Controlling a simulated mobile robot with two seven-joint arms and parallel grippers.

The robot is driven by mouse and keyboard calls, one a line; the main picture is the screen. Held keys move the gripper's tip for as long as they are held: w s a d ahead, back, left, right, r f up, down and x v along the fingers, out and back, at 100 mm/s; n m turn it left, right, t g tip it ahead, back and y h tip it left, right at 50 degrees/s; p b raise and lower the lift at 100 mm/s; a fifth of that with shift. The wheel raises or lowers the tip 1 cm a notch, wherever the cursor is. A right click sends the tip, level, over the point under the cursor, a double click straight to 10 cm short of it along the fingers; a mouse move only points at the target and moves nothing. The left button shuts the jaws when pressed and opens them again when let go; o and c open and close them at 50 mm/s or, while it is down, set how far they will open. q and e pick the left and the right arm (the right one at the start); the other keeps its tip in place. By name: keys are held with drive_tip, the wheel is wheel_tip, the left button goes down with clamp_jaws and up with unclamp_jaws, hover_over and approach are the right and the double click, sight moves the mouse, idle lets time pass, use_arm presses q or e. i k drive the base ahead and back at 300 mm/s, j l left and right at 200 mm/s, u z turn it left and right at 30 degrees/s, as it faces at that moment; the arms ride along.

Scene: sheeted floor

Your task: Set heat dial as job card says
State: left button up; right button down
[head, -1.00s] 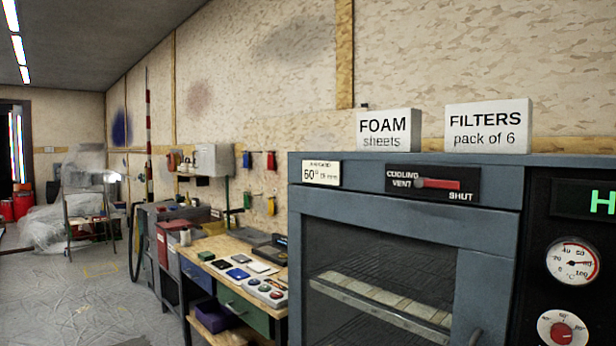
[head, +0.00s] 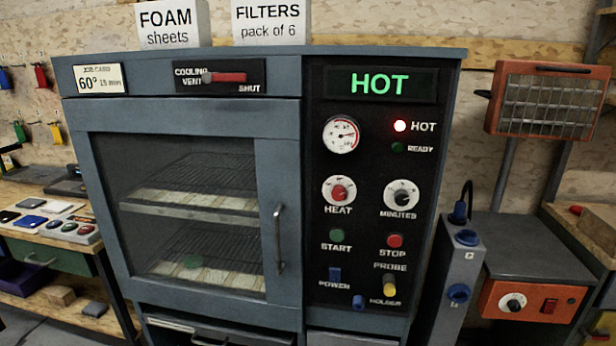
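The heat dial (head: 339,192) is a red knob on a white round scale, on the black control panel of a grey-blue oven (head: 190,117). Its exact setting is too small to read. The job card (head: 100,79) at the oven's upper left reads 60° and what looks like 15 min. A green display (head: 379,84) reads HOT, and the red HOT lamp (head: 400,126) is lit. A round gauge (head: 341,135) sits above the heat dial. Neither of my grippers shows in the head view.
The minutes dial (head: 401,194) is right of the heat dial, with start (head: 336,236) and stop (head: 394,241) buttons below. The oven door handle (head: 279,240) sticks out left of the panel. An orange heater (head: 551,100) and a side bench stand at right.

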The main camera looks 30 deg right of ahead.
sight(339, 191)
drive_tip(key=z, duration=1.55)
